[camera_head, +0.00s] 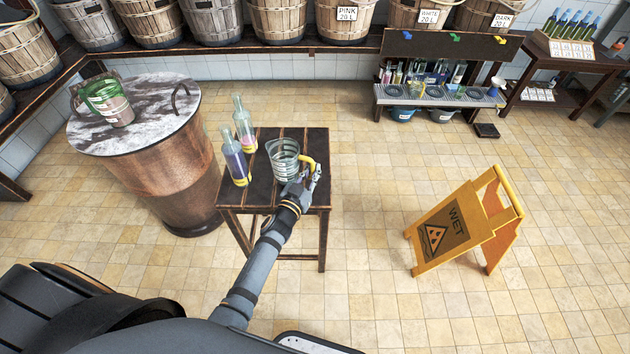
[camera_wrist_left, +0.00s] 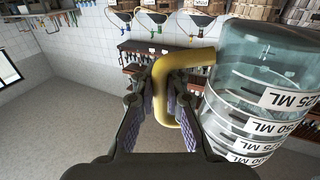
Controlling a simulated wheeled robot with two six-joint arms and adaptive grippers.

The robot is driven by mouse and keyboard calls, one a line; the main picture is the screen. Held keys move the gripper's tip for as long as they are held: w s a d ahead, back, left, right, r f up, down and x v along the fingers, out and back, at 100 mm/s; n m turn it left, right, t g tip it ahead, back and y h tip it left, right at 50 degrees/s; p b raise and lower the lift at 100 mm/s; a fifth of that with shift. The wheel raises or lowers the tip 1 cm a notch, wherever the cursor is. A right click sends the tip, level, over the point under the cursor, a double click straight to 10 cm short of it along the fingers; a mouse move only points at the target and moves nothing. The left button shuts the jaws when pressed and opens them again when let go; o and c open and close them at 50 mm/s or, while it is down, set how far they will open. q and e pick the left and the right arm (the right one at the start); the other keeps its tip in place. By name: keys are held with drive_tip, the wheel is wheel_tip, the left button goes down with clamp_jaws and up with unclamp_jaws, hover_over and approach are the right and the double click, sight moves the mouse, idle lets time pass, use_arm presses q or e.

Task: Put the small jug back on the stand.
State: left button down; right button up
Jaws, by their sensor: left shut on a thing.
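A clear glass measuring jug (camera_head: 284,158) with a yellow handle is over the top of a dark slatted wooden stool (camera_head: 262,200). I cannot tell whether it touches the top. My left gripper (camera_head: 308,180) is shut on the yellow handle, at the jug's right side. In the left wrist view the gripper (camera_wrist_left: 163,100) has its fingers on both sides of the handle, and the jug (camera_wrist_left: 250,60) with its ML labels fills the right. Which piece is the stand is not clear; a low grey bench (camera_head: 430,98) with dark rings stands at the back. My right gripper is not in view.
Two bottles (camera_head: 234,158) (camera_head: 244,128) stand on the stool, left of the jug. A barrel table (camera_head: 160,150) at left bears a green-handled jug (camera_head: 110,104). A yellow WET sign (camera_head: 458,232) stands at right. Tiled floor between is clear.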

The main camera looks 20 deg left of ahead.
use_arm(q)
drive_tip(key=f+b, duration=0.1)
drive_tip(key=f, duration=0.1)
drive_tip(key=f+b, duration=0.2)
drive_tip(key=shift+w+d, duration=0.2)
drive_tip(key=shift+w, duration=0.2)
drive_tip(key=shift+r, duration=0.15)
drive_tip(key=c, duration=1.4)
unclamp_jaws()
drive_tip(key=shift+s, duration=0.1)
drive_tip(key=s, duration=0.4)
drive_tip(key=s+a, duration=0.1)
drive_tip(key=s, duration=0.3)
drive_tip(key=s+a, duration=0.1)
drive_tip(key=s, duration=0.2)
drive_tip(key=shift+s, duration=0.4)
